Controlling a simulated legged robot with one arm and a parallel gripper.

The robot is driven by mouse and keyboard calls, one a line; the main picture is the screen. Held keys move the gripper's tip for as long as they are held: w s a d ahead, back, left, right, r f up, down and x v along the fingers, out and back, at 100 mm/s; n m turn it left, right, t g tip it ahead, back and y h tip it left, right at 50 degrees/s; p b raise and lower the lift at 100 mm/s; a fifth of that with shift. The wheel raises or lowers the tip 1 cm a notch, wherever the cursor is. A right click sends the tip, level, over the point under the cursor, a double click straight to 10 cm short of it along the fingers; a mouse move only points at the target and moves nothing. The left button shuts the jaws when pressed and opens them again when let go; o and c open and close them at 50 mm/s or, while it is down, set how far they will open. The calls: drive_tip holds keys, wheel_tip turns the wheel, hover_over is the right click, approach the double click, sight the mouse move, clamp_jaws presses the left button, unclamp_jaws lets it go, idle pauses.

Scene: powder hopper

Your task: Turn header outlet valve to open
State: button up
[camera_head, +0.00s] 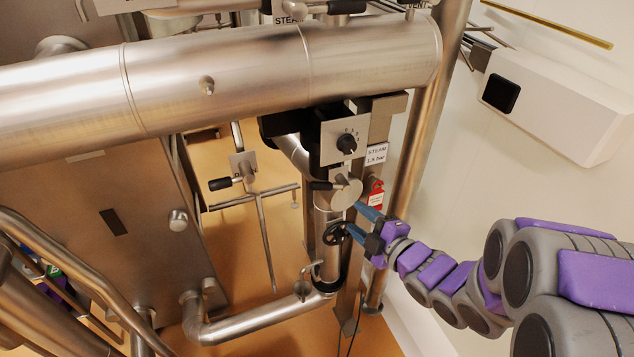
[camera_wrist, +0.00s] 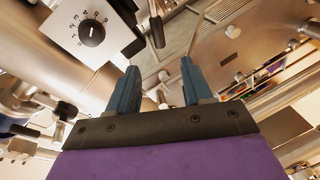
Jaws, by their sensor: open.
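My gripper (camera_head: 358,221) is open and empty, with its two blue fingers reaching toward the vertical pipe under the large header pipe (camera_head: 280,70). A valve with a round metal disc (camera_head: 345,188) and a short black lever (camera_head: 321,186) is on that pipe, just above and left of the fingertips. The lever lies roughly horizontal, pointing left. A black handwheel (camera_head: 335,232) is beside the lower finger. No readable label shows which is the header outlet valve. In the wrist view the fingers (camera_wrist: 158,65) are apart, and a black handle (camera_wrist: 157,30) appears beyond them.
A control box with a black knob (camera_head: 346,143) is above the valve; its numbered dial (camera_wrist: 91,33) is at upper left in the wrist view. Another black-handled valve (camera_head: 220,184) is farther left. A white wall unit (camera_head: 555,105) is at right.

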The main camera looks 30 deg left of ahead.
sight(325, 188)
drive_tip(key=p+x, duration=0.4)
drive_tip(key=x, duration=1.3)
drive_tip(key=shift+d+r, duration=0.1)
drive_tip(key=shift+d, duration=0.45)
drive_tip(key=shift+a, duration=0.35)
drive_tip(key=c, duration=0.6)
clamp_jaws()
drive_tip(key=shift+w, duration=0.1)
